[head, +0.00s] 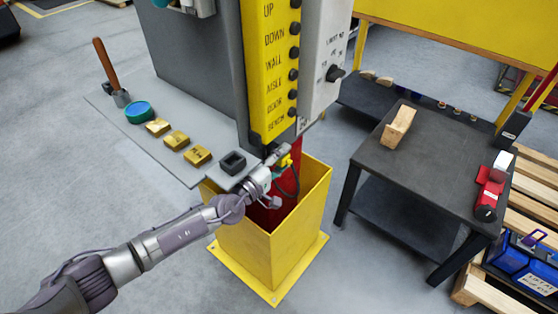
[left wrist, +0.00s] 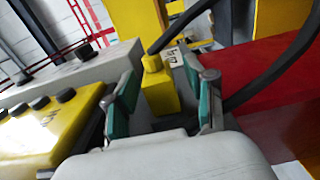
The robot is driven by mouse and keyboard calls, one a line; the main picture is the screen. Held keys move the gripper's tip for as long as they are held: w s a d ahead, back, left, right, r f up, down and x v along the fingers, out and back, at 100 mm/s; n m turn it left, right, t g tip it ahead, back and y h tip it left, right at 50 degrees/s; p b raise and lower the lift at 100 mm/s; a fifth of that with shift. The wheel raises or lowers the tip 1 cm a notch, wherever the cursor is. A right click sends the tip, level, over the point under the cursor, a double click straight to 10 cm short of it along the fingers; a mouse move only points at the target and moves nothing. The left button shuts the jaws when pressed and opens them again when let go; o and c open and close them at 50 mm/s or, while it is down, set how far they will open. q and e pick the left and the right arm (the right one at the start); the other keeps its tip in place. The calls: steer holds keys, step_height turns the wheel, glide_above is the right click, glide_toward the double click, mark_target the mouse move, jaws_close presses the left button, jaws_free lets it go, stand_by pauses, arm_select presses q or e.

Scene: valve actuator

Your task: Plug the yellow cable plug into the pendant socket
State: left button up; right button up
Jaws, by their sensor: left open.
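The yellow cable plug (head: 286,161) hangs at the lower edge of the yellow pendant panel (head: 272,72), above the yellow bin. A black cable (head: 296,182) runs down from it. My left gripper (head: 278,169) is right at the plug. In the left wrist view the plug (left wrist: 158,88) stands between the two teal-padded fingers of my left gripper (left wrist: 165,95), which are apart with visible gaps. The black cable loops off to the right there. I cannot make out the pendant socket for certain. My right gripper is not in view.
A grey shelf (head: 150,105) holds several gold blocks, a teal-topped round item, a wooden-handled tool and a black square block (head: 232,162). The open yellow bin (head: 262,245) stands below the pendant. A dark table (head: 425,165) stands to the right, with floor between.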

arm_select(q)
steer(key=v, duration=1.2)
steer(key=w+a+f+n+y, duration=0.1)
steer(key=a+f+n+y, duration=0.25)
steer(key=f+n, duration=0.5)
steer(key=a+f+n+y, duration=0.3)
steer(key=a+f+n, duration=0.2)
steer(key=f+n, duration=0.4)
steer(key=s+a+f+n+g+y, duration=0.2)
steer(key=s+a+f+n, duration=0.15)
steer(key=f+n, duration=0.4)
steer(key=s+a+f+n+g+y, duration=0.1)
steer(key=s+a+f+n+g, duration=0.2)
steer(key=s+f+n, duration=0.35)
steer(key=s+a+f+n+g+y, duration=0.15)
steer(key=s+f+n+g, duration=0.25)
steer(key=s+f+n, duration=0.9)
steer(key=s+d+f+n+g, duration=0.1)
steer(key=s+f+n+g, duration=0.1)
steer(key=s+n, duration=0.5)
steer(key=s+d+f+n+g, duration=0.1)
steer(key=s+f+n, duration=0.3)
steer(key=s, duration=1.2)
steer(key=n+g, duration=0.1)
steer(key=n, duration=0.2)
steer(key=shift+s+d+h, duration=0.15)
steer(key=shift+s+h, duration=0.1)
steer(key=shift+h, duration=0.05)
